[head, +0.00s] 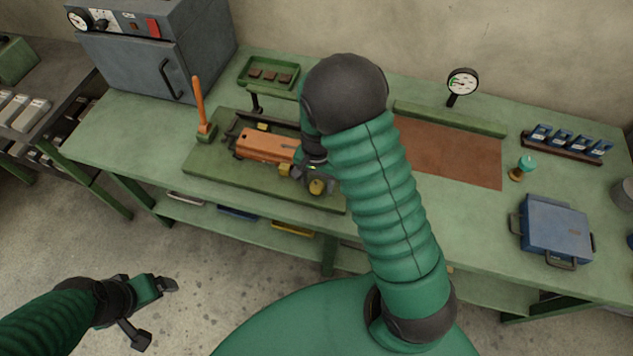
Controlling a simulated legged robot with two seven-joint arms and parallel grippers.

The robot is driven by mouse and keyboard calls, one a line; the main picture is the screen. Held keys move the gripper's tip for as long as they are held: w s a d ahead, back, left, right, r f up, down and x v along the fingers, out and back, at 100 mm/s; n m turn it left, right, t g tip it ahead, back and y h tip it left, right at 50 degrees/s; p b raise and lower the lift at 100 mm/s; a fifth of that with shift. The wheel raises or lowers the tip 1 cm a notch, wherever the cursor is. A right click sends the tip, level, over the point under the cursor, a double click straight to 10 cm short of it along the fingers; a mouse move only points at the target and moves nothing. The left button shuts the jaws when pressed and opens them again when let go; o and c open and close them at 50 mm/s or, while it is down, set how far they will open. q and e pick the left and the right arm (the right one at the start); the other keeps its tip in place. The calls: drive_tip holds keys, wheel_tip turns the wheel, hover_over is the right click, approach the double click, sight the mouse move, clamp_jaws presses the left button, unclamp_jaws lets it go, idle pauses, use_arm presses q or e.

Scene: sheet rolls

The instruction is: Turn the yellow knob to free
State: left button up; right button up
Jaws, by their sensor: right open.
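A yellow knob (317,187) shows at the right front end of the roll machine (265,145), which has an orange body on a green base plate. My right arm reaches down over the machine, and my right gripper (308,178) is right at the knob. It is open; its dark fingers and the arm hide part of the machine's right end. I cannot tell whether the fingers touch the knob. My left gripper (156,311) hangs over the floor at the lower left, open and empty, well away from the bench.
An orange lever (199,105) stands upright at the machine's left. A green tray (268,73) with brown pieces sits behind it. A dial gauge (462,82), a rack of blue items (567,145) and a blue case (554,231) stand to the right. A grey oven (160,45) is at the back left.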

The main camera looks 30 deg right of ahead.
sight(317, 185)
drive_tip(key=shift+f, duration=0.25)
clamp_jaws()
drive_tip(key=shift+n, duration=0.5)
unclamp_jaws()
wheel_tip(317, 185, up, 17)
drive_tip(key=p, duration=0.1)
drive_tip(key=shift+f, duration=0.1)
idle(0.4)
